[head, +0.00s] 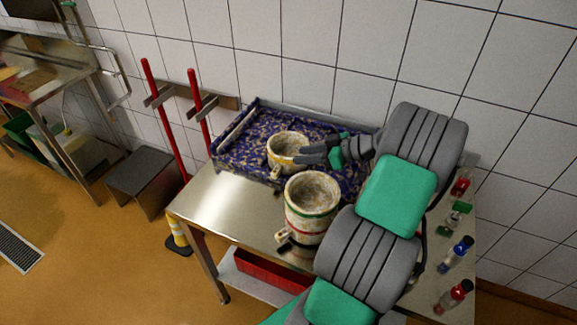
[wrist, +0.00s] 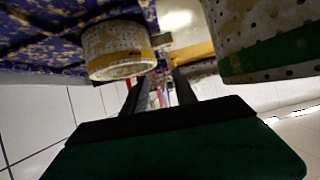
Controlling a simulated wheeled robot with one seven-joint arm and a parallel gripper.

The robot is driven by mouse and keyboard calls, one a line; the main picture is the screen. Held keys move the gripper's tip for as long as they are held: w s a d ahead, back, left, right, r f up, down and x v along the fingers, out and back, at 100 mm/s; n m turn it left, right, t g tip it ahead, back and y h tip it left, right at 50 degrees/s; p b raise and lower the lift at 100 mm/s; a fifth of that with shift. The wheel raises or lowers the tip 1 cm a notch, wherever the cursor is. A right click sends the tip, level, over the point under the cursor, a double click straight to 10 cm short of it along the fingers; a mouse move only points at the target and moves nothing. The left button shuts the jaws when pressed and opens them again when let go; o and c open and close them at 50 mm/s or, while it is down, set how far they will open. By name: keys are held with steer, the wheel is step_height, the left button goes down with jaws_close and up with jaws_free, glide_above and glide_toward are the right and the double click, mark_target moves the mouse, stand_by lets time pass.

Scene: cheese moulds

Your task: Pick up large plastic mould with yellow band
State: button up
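The mould with the yellow band (head: 281,157) is a pale, stained, round tub standing upright on the blue patterned tray. In the wrist view the yellow-band mould (wrist: 113,45) lies up and left of the fingers. My gripper (head: 304,155) reaches in from the right, its fingers close to the mould's right side. In the wrist view my gripper's fingers (wrist: 163,80) are apart with no mould between them. Whether a finger touches the mould I cannot tell.
A taller pale mould or stack with green and red bands (head: 306,214) stands in front, near my arm; its green band (wrist: 270,55) shows in the wrist view. The tray (head: 240,129) has a raised rim. Small bottles (head: 462,250) line the table's right side. The steel tabletop (head: 225,205) is clear at left.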

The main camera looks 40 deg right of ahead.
mark_target(281, 157)
steer(key=shift+t, duration=0.5)
steer(key=p+x, duration=0.1)
steer(key=x, duration=0.2)
steer(key=p+x, duration=0.2)
steer(key=x, duration=0.1)
steer(key=d+f+p+x, duration=0.1)
steer(key=x, duration=0.3)
steer(key=shift+f+p, duration=0.1)
steer(key=shift+p, duration=0.2)
jaws_close()
stand_by(0.5)
